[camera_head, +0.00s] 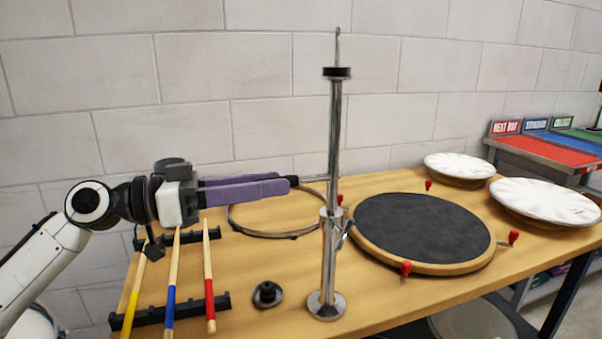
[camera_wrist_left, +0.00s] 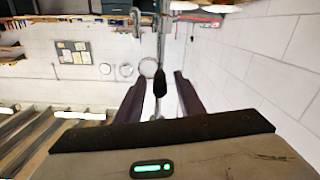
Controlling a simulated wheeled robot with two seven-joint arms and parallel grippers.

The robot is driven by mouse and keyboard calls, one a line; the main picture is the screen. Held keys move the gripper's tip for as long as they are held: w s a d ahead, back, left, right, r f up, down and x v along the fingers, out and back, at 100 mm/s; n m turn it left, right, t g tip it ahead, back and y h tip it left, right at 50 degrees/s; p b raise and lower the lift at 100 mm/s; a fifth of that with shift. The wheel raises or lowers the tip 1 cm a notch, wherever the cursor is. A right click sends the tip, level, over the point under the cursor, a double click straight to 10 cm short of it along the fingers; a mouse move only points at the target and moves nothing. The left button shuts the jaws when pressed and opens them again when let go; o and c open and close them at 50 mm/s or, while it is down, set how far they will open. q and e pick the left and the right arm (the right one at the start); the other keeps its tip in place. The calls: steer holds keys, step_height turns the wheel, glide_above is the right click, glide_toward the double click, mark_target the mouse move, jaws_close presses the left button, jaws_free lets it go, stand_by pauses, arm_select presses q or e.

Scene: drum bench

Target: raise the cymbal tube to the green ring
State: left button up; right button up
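The chrome cymbal tube (camera_head: 335,140) stands upright in the lower stand tube (camera_head: 328,255), with a black collar (camera_head: 337,72) and a thin rod at its top. A clamp lever (camera_head: 345,232) sits at the joint. I see no green ring. My left gripper (camera_head: 288,183) reaches in level from the left with purple fingers. In the left wrist view its fingers are apart, with the black grip between them and gaps on both sides. My right gripper is not in view.
Sticks (camera_head: 208,280) lie on black racks (camera_head: 180,312) at the left. A hoop (camera_head: 235,222) lies behind the stand, and a black round part (camera_head: 267,294) is left of its base. A dark drum pad (camera_head: 425,230) and white drums (camera_head: 545,200) fill the right.

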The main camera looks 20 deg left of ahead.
mark_target(327, 176)
arm_select(q)
steer(key=p+x, duration=0.1)
steer(key=x, duration=0.4)
steer(key=shift+w+d, duration=0.1)
jaws_close()
